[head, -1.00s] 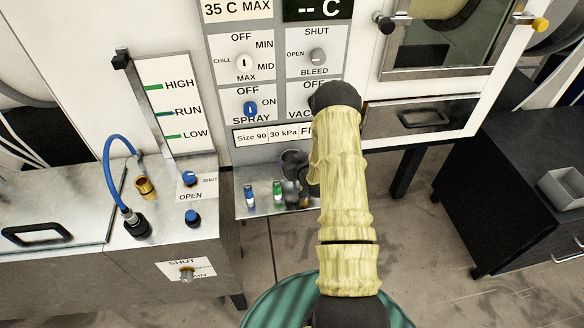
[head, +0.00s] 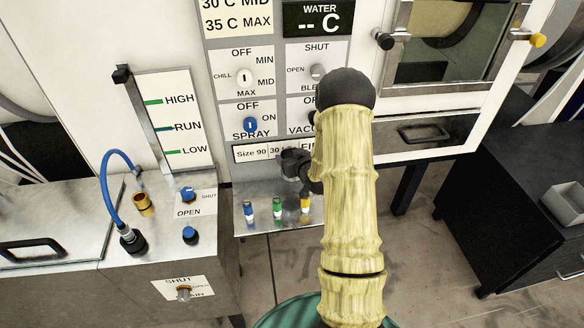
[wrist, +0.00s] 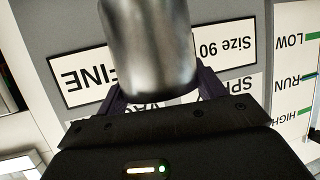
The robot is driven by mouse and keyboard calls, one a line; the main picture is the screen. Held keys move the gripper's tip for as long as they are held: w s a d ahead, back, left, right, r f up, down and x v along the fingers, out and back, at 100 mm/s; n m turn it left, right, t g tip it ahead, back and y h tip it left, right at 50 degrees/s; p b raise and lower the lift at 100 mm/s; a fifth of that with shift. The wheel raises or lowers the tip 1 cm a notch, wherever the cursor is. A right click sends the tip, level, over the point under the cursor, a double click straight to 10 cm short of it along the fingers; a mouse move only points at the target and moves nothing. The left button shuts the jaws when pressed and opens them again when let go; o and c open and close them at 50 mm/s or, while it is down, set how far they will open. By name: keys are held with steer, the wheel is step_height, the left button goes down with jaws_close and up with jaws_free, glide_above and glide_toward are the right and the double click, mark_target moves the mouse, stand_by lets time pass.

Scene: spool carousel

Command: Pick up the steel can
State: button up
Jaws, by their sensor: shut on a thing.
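The steel can (wrist: 150,45) is a plain grey metal cylinder, large at the top middle of the wrist view. My gripper (wrist: 160,92) is shut on it, with a dark finger on each side. The can is held in front of the labelled panel, and its upper part is cut off by the frame edge. In the head view my gripper (head: 296,162) is a small dark shape above the metal shelf (head: 262,224), partly behind my arm. The can cannot be made out clearly there.
Three small bottles stand on the shelf: blue-capped (head: 249,211), green (head: 277,208) and orange (head: 305,204). The labelled control panel (head: 277,125) rises close behind. A metal cabinet with a blue hose (head: 108,185) stands at left. A dark cabinet (head: 510,195) is at right.

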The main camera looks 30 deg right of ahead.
steer(key=shift+r, duration=0.7)
